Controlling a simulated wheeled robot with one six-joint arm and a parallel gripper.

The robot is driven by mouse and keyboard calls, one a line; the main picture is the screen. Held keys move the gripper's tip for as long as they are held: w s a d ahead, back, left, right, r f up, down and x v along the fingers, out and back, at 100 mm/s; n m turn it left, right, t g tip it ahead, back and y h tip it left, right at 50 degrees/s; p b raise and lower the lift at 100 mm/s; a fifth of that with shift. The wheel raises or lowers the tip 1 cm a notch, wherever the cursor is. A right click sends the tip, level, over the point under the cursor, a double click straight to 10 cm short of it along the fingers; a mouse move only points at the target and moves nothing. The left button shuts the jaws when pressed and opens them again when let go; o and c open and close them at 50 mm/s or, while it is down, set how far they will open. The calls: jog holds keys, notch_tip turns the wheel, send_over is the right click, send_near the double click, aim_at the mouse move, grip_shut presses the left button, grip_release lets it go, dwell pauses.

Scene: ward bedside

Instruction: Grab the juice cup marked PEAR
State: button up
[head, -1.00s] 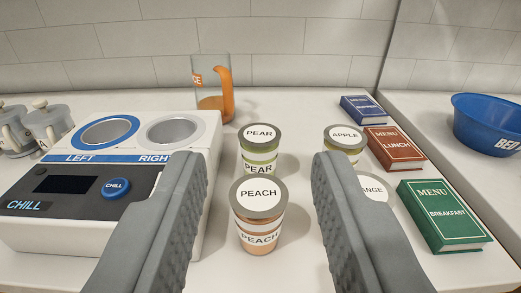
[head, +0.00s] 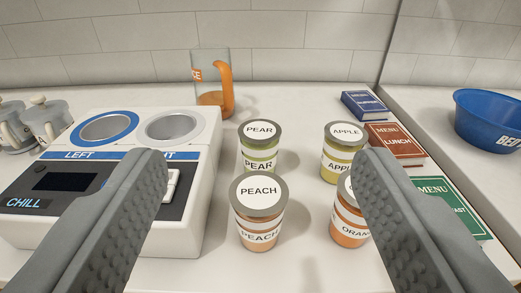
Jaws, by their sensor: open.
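The PEAR juice cup (head: 259,162) stands upright on the white counter, with a grey-rimmed lid and a green band. The PEACH cup (head: 259,229) stands in front of it and overlaps its lower part in the picture. The APPLE cup (head: 339,160) stands to the right of the PEAR cup, and the ORANGE cup (head: 347,228) stands in front of APPLE, partly hidden by my right finger. My gripper (head: 258,180) is open and empty, its fingers wide apart in the foreground, with the PEACH and PEAR cups showing between them.
A chiller (head: 206,160) with LEFT and RIGHT wells stands at the left. An orange-handled jug (head: 212,85) is at the back. Menu books in blue (head: 364,105), red (head: 391,143) and green (head: 444,196) lie right, beside a blue basin (head: 490,117). Lidded mugs (head: 42,121) stand far left.

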jog(key=shift+o, duration=1)
jog(key=w+r+g, duration=0.2)
jog(key=w+g, duration=0.3)
jog(key=w, duration=0.4)
jog(key=shift+w, duration=0.25)
jog(key=r+g, duration=0.2)
jog(key=g, duration=1)
send_over(260, 130)
jog(key=s, duration=0.1)
jog(key=shift+n, duration=0.4)
jog(key=f, duration=1.2)
jog(key=shift+a+f, duration=0.25)
jog(key=shift+w+d+f, duration=0.1)
jog(key=shift+w+f, duration=0.05)
jog(key=shift+f, duration=0.7)
jog(key=shift+w+d+f, duration=0.1)
jog(key=shift+w+f, duration=0.05)
jog(key=shift+f, duration=0.75)
jog(key=shift+w+d+f, duration=0.1)
jog(key=shift+w+f, duration=0.05)
jog(key=shift+f, duration=0.7)
jog(key=c, duration=1.1)
